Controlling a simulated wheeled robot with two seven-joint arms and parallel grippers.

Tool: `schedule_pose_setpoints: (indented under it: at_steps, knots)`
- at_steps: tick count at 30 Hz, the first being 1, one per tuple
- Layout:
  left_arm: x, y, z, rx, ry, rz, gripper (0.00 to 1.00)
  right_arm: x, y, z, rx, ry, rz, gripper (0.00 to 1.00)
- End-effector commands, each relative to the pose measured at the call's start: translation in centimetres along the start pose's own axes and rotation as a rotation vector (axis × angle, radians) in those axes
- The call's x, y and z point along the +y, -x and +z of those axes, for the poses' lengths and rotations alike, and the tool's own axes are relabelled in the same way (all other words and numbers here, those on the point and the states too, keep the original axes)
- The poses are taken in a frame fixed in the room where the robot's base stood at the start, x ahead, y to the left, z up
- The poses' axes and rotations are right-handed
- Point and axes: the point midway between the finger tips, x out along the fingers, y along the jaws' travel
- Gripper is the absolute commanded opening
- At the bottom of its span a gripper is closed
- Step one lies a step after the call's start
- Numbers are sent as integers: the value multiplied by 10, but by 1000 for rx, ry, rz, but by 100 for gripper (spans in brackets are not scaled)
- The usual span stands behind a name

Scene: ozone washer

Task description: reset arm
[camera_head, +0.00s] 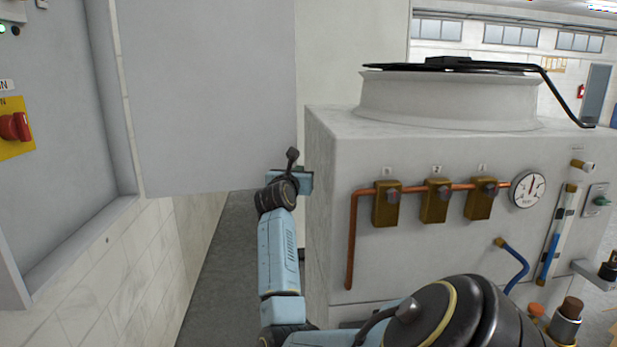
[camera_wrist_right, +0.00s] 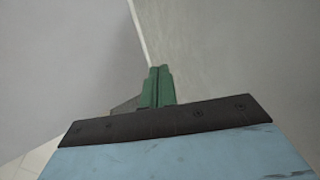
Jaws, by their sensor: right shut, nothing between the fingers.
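My right arm comes in from the lower right of the head view and bends upward at the middle. Its blue gripper body (camera_head: 306,182) is just left of the white washer cabinet (camera_head: 340,245), beside the open grey door panel (camera_head: 215,95). The fingers are hard to make out in the head view. In the right wrist view the green fingers (camera_wrist_right: 158,88) are together, with nothing between them. My left gripper is not in view.
The cabinet carries brass valves (camera_head: 436,203) on a copper pipe, a pressure gauge (camera_head: 528,189) and a black-rimmed lid (camera_head: 460,66). A red switch (camera_head: 15,127) on a yellow plate is at the far left. A narrow floor gap (camera_head: 222,270) runs between wall and cabinet.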

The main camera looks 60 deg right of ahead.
Motion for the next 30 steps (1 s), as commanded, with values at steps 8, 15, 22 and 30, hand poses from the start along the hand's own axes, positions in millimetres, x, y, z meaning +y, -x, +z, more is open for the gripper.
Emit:
schedule_pose_setpoints:
  at_steps: [8, 15, 22, 30]
  knots:
    - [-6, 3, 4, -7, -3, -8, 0, -23, 38, 0, -1, 1, -3, 0]
    - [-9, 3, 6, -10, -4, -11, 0, -32, 56, 0, 0, 1, -3, 0]
    - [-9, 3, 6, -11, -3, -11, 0, -34, 58, 0, 1, 1, -3, 0]
    - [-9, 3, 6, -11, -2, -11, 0, -9, 62, -24, -34, 210, 7, 0]
